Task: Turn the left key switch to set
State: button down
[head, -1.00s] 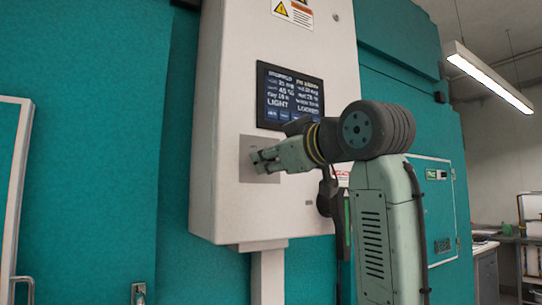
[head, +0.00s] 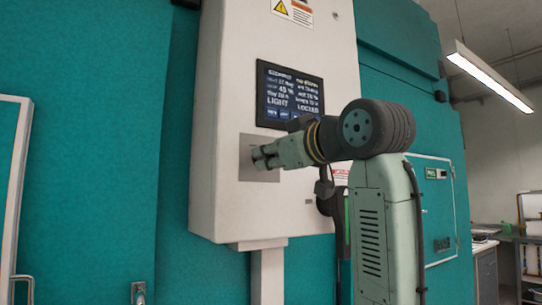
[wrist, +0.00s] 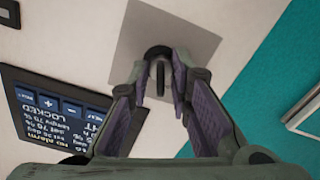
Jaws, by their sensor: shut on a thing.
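The left key switch (wrist: 160,78) is a dark key in a round dark collar on a grey metal plate. The plate (wrist: 208,47) is set in the white control box and also shows in the head view (head: 246,170). My gripper (wrist: 161,70) is shut on the key, with one finger on each side of it. In the head view my gripper (head: 262,160) reaches the plate from the right and hides the key. The display (head: 290,95) above the plate reads "LIGHT" on its left side and "LOCKED" on its right. The wrist view also shows "LOCKED".
The white control box (head: 228,100) is fixed to a teal chamber wall (head: 110,150). A vertical post or conduit (head: 268,275) runs down below it. A white-framed door (head: 14,190) is at far left. Shelves and a counter stand at far right.

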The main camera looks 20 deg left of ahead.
jog(key=m, duration=1)
jog(key=shift+b, duration=0.3)
dwell(0.4)
jog(key=c, duration=1.8)
grip_release()
jog(key=v, duration=1.2)
